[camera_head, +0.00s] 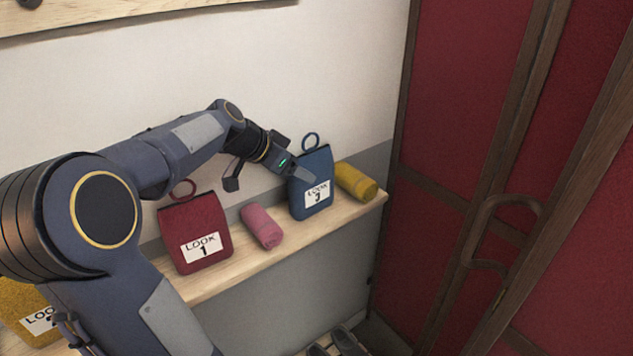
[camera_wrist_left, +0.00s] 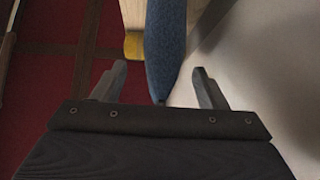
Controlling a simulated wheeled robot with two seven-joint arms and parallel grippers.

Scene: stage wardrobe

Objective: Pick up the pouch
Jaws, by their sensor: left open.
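A blue pouch (camera_head: 312,173) with a "LOOK 3" label and a ring on top stands on the wooden shelf (camera_head: 232,277). A red "LOOK 1" pouch (camera_head: 195,222) stands to its left. A mustard pouch (camera_head: 22,308) with a partly hidden label is at the lower left, behind my arm. My left gripper (camera_head: 268,181) is open beside the blue pouch, with one finger overlapping its left edge in the head view. In the left wrist view, the blue pouch (camera_wrist_left: 165,45) appears edge-on between the two open fingers (camera_wrist_left: 160,78); contact cannot be told. My right gripper is not in view.
A rolled pink cloth (camera_head: 262,226) lies between the red and blue pouches. A mustard roll (camera_head: 356,182) lies right of the blue pouch, near the shelf end. A wall is behind the shelf. Red panels with brown frames (camera_head: 470,120) stand at right. Dark shoes (camera_head: 345,340) are below.

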